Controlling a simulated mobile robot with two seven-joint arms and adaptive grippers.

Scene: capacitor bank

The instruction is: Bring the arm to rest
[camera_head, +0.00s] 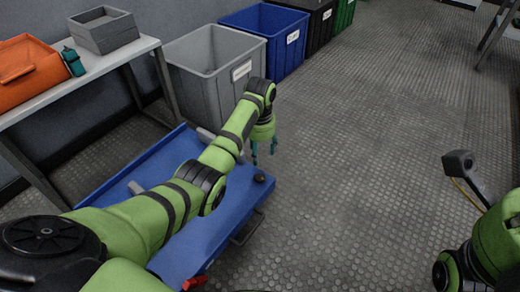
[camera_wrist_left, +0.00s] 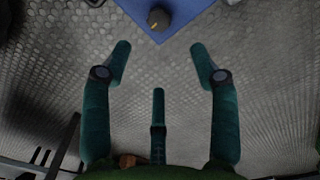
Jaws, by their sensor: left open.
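My left arm (camera_head: 180,200) is green with black bands and reaches from the lower left over the blue platform. My left gripper (camera_head: 263,152) points down just past the platform's right edge, above the floor. In the left wrist view its teal fingers (camera_wrist_left: 160,75) are spread apart, with nothing between them but floor. The end of my right arm (camera_head: 490,250) shows at the lower right; its gripper cannot be made out.
A blue platform (camera_head: 195,245) with a black knob (camera_head: 259,178) lies under my left arm. Grey (camera_head: 205,82), blue (camera_head: 270,22) and black bins stand behind. A table (camera_head: 95,68) at left holds an orange case (camera_head: 28,75) and a grey box (camera_head: 103,30). Floor (camera_head: 380,120) at right is clear.

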